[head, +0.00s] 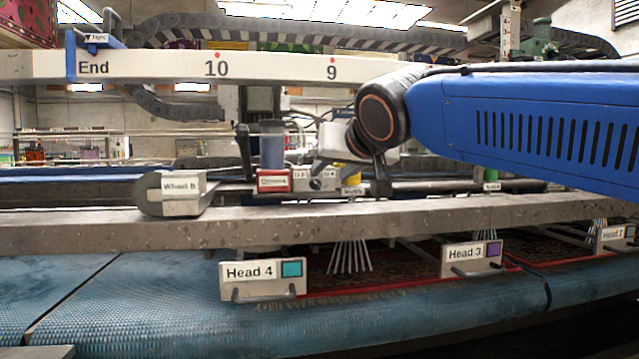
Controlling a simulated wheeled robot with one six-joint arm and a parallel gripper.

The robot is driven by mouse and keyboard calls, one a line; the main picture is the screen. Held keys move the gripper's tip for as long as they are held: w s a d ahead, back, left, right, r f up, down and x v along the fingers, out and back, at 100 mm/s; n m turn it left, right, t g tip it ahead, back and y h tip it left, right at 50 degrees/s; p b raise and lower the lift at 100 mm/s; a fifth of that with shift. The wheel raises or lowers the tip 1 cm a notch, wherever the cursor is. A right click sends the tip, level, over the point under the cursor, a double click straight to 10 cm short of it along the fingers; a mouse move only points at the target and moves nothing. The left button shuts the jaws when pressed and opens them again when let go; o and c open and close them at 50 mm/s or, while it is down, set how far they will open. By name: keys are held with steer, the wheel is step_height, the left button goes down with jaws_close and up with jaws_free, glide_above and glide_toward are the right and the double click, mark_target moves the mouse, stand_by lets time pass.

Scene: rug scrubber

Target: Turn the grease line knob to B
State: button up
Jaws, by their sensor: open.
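A small grey panel with a dark round knob (316,184) sits behind the long grey rail, with small labels on either side that are too small to read surely. It adjoins a red-framed box (273,181) with a blurred label, below a blue-grey cylinder (272,150). I take this as the grease line knob; its pointer direction cannot be made out. My wrist partly hides the area behind.
The grey rail (330,218) runs across in front, with a Wheel B block (182,186) on it at left. A white numbered beam (150,66) crosses above. Head 4 (262,277) and Head 3 (470,257) plates hang below, over a red rug (400,266) on a blue belt.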

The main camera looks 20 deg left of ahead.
mark_target(318, 184)
steer(key=x, duration=0.9)
steer(key=shift+d, duration=0.1)
jaws_close()
